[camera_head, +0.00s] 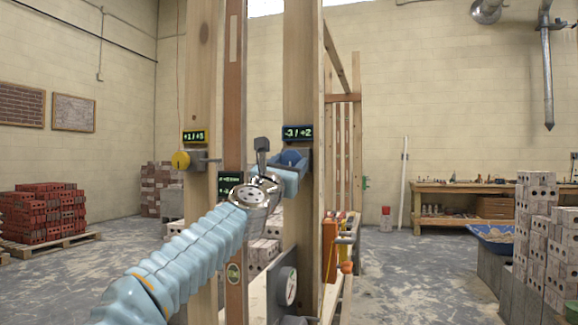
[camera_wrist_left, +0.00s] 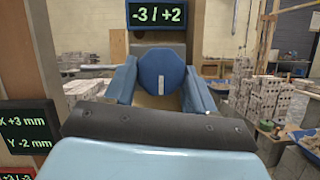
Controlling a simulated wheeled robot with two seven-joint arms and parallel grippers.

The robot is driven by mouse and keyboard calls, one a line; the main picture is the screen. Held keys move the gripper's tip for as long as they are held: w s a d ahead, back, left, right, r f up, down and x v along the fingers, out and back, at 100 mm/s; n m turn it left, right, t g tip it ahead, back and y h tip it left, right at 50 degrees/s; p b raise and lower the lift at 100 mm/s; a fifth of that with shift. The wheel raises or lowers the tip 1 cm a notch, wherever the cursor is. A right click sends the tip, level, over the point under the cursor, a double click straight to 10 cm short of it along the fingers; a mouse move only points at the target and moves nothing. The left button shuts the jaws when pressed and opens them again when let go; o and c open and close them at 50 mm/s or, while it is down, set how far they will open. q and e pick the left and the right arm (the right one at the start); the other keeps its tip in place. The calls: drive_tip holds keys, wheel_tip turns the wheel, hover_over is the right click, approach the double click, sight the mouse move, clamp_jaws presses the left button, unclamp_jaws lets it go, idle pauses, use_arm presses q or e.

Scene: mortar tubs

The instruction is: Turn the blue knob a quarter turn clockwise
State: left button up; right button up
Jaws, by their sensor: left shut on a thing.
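The blue knob (camera_head: 291,157) sits on a wooden post, below a small display (camera_head: 298,132) that reads -3 / +2. My left gripper (camera_head: 288,168) is at the knob. In the left wrist view its two blue fingers (camera_wrist_left: 160,86) stand on either side of the knob, shut on it. My right gripper is not in view.
A yellow knob (camera_head: 181,160) with its own display (camera_head: 194,136) is on the post to the left. Another display (camera_wrist_left: 27,128) shows X +3 mm, Y -2 mm. A grey panel with a round dial (camera_head: 291,286) is lower down. Red bricks (camera_head: 42,212) and a workbench (camera_head: 460,190) stand farther off.

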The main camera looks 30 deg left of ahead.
use_arm(q)
drive_tip(key=m+h, duration=0.1)
drive_tip(key=m, duration=0.1)
drive_tip(key=shift+a+m, duration=0.1)
drive_tip(key=shift+m, duration=0.2)
drive_tip(key=m+h, duration=0.2)
drive_tip(key=m, duration=0.1)
drive_tip(key=shift+r+m, duration=0.15)
drive_tip(key=shift+m, duration=0.25)
drive_tip(key=m+g+h+p, duration=0.1)
drive_tip(key=m, duration=0.1)
drive_tip(key=m+h+p, duration=0.1)
drive_tip(key=m, duration=0.2)
drive_tip(key=m+g+h+p, duration=0.1)
drive_tip(key=m, duration=0.1)
drive_tip(key=shift+s+a+r+m+g, duration=0.1)
drive_tip(key=shift+a+r+m+g, duration=0.1)
drive_tip(key=shift+m+g, duration=0.15)
drive_tip(key=m+g, duration=0.1)
drive_tip(key=m, duration=0.2)
drive_tip(key=shift+h, duration=0.3)
drive_tip(key=shift+m+g, duration=0.65)
drive_tip(key=shift+m, duration=1.1)
drive_tip(key=o, duration=1)
drive_tip(key=shift+o, duration=0.2)
drive_tip(key=shift+r, duration=0.1)
